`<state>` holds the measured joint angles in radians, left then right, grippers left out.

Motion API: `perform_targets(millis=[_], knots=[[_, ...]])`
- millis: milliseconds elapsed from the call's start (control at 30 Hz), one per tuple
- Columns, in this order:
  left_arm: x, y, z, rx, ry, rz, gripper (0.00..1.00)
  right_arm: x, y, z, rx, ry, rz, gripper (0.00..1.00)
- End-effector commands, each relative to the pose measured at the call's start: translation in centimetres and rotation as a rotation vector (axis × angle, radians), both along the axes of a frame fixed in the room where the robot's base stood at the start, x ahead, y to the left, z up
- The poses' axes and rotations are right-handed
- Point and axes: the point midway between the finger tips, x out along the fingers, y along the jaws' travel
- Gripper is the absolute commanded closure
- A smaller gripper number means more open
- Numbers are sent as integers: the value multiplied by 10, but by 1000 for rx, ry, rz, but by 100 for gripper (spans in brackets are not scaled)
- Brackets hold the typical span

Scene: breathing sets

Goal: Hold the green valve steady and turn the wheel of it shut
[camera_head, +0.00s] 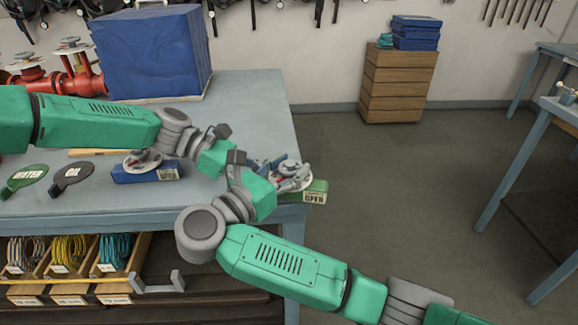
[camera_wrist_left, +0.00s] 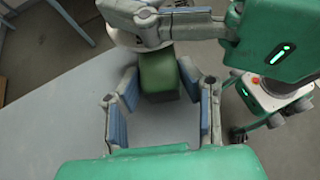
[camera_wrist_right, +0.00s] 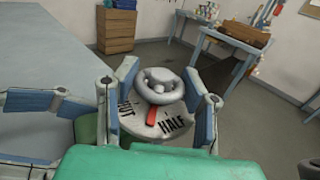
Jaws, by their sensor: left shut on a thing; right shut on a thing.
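The green valve (camera_head: 316,190) stands at the table's right front corner, with an OPEN label on its side. Its grey handwheel (camera_wrist_right: 160,90) sits over a white dial marked SHUT and HALF. The red pointer (camera_wrist_right: 153,116) lies between those two words. My left gripper (camera_wrist_left: 160,78) is shut on the green valve body (camera_wrist_left: 158,72), with a finger on each side; in the head view it is largely hidden behind my right one. My right gripper (camera_wrist_right: 160,74) is shut on the wheel, fingers at either side; it also shows in the head view (camera_head: 293,181).
A blue case (camera_head: 152,52) and red valves (camera_head: 62,82) stand behind. Open floor lies to the right.

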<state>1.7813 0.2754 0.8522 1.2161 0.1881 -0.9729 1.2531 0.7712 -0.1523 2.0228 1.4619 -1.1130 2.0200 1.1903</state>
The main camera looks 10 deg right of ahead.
Motion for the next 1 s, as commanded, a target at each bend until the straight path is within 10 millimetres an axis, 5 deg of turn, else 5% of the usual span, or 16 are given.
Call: perform_targets(millis=[733,767,800,833,1000], knots=[[-2,-3,1,-3,3,-6,85,0,2,-1,-1,3,-41,92],[-2,-3,1,-3,3,-6,85,0,2,-1,-1,3,-41,59],[-2,-3,1,-3,3,-6,85,0,2,-1,-2,2,-41,45],[-2,-3,1,-3,3,-6,85,0,2,-1,-2,2,-41,39],[-1,-2,1,-3,1,-3,85,0,1,-1,-2,2,-44,39]])
